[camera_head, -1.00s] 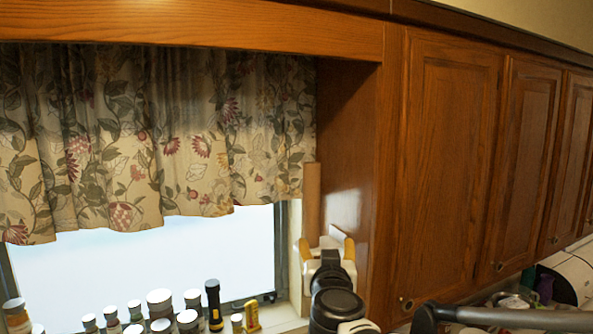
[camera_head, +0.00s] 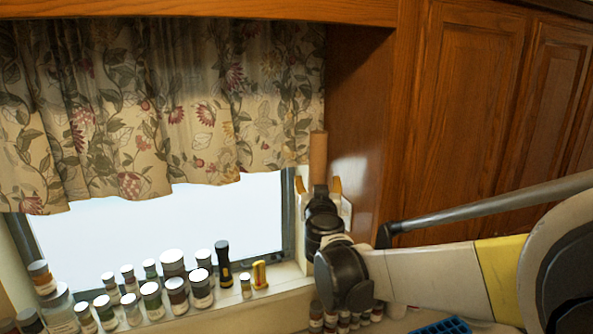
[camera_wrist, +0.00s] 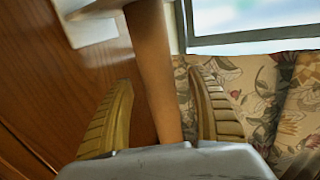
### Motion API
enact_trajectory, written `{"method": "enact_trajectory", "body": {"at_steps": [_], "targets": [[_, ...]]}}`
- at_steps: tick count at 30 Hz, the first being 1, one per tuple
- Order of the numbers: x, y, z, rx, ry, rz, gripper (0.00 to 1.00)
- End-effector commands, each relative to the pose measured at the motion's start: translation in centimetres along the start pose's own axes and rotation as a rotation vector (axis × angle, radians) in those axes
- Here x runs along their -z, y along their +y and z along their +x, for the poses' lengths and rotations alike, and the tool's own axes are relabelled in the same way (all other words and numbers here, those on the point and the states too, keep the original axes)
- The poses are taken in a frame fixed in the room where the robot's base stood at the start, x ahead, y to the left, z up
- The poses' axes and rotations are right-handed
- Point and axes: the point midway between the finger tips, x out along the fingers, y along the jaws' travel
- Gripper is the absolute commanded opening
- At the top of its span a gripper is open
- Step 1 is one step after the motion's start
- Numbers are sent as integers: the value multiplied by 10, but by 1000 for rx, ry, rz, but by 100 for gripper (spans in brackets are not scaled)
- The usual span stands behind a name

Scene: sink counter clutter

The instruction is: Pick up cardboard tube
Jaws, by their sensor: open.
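The cardboard tube (camera_head: 318,158) is a plain brown cylinder standing upright at the right end of the window, beside the wooden cabinet side. My gripper (camera_head: 322,186) is in front of its lower part, with a yellow finger to each side. In the wrist view the tube (camera_wrist: 150,58) runs between the two ribbed fingers of my gripper (camera_wrist: 157,78), with visible gaps beside it. The gripper is open and holds nothing. The tube's lower end is hidden behind the gripper.
A white object (camera_head: 346,212) stands close behind my gripper. Several small jars (camera_head: 173,264), a black flashlight (camera_head: 223,265) and a small yellow item (camera_head: 260,274) line the windowsill to the left. A floral curtain (camera_head: 150,110) hangs left of the tube. A blue tray (camera_head: 440,327) shows below.

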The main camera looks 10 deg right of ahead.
Motion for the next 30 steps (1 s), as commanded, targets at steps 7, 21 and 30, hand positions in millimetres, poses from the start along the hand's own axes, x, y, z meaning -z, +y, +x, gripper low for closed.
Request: {"method": "enact_trajectory", "body": {"at_steps": [7,21,30], "targets": [[0,0,13,0,0,0,69],[0,0,12,0,0,0,30],[9,0,12,-1,0,0,30]]}}
